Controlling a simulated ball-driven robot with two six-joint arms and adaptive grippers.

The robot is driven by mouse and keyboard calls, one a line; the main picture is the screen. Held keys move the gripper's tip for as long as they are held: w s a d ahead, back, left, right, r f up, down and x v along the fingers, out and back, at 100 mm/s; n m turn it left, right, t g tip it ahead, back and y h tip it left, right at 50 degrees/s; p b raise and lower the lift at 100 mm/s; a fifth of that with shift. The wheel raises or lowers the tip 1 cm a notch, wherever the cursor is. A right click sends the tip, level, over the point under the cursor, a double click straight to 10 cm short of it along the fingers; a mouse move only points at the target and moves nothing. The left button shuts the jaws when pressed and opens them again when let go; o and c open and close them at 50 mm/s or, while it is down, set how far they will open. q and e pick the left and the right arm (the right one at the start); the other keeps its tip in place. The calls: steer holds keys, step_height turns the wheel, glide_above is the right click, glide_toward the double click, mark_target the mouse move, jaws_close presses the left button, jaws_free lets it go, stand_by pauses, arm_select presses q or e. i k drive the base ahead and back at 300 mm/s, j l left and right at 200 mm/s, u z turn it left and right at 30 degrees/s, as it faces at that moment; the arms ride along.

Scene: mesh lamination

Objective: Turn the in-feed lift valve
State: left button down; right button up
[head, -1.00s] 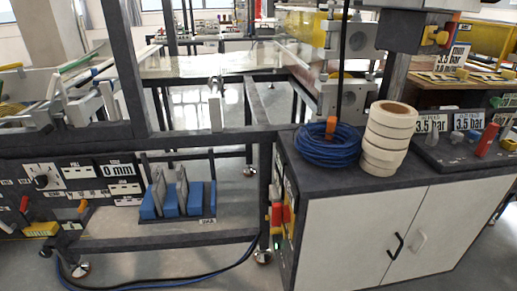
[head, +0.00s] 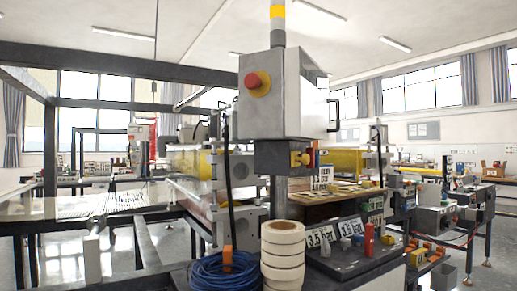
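A dark sloped panel (head: 340,262) with two "3.5 bar" displays (head: 320,236) sits on the bench at lower centre right in the head view. A red upright handle (head: 369,240) and small grey knobs (head: 346,243) stand on it. I cannot tell whether any of these is the in-feed lift valve, as no label naming it is legible. The low panel with a "0 mm" display, seen at left one second ago, is out of view. Neither of my grippers is in view.
A grey control box (head: 282,92) with a red emergency button (head: 258,83) rises at centre. A blue hose coil (head: 222,272) and white tape rolls (head: 283,250) stand on the bench in front. Dark machine frames (head: 150,240) fill the left. Open floor (head: 465,262) shows at right.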

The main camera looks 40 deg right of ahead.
mark_target(326, 246)
steer(key=z, duration=1.5)
